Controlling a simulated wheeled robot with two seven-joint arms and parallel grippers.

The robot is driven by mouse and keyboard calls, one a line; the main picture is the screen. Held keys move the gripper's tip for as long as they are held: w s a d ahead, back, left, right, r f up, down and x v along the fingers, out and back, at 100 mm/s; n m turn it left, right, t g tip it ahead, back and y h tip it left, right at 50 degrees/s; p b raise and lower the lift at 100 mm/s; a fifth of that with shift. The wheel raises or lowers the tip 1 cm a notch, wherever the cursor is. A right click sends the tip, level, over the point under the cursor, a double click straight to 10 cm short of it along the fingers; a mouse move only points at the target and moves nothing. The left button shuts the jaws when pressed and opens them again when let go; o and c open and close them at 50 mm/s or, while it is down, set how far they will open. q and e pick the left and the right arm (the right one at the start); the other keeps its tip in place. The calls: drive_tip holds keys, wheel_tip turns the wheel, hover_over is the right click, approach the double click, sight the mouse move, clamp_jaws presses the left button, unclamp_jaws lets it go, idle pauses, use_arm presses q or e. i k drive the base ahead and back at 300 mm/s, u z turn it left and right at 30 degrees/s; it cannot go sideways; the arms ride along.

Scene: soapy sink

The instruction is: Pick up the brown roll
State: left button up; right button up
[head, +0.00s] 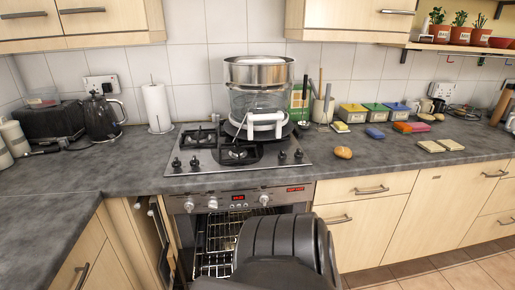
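The brown roll (343,152) lies on the grey countertop, just right of the hob and near the front edge. It is small, rounded and golden brown, and nothing touches it. Neither of my grippers shows in the head view. A dark, ribbed part at the bottom middle looks like part of my own body.
A gas hob (236,150) with stacked pots (259,72) stands left of the roll. The oven (238,200) below is open, with racks showing. Sponges (375,133), crackers (429,146) and several lidded tins (352,112) sit to the right. Counter around the roll is clear.

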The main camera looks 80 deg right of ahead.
sight(340, 151)
drive_tip(key=u, duration=0.3)
drive_tip(key=k, duration=1.85)
drive_tip(key=z, duration=1.2)
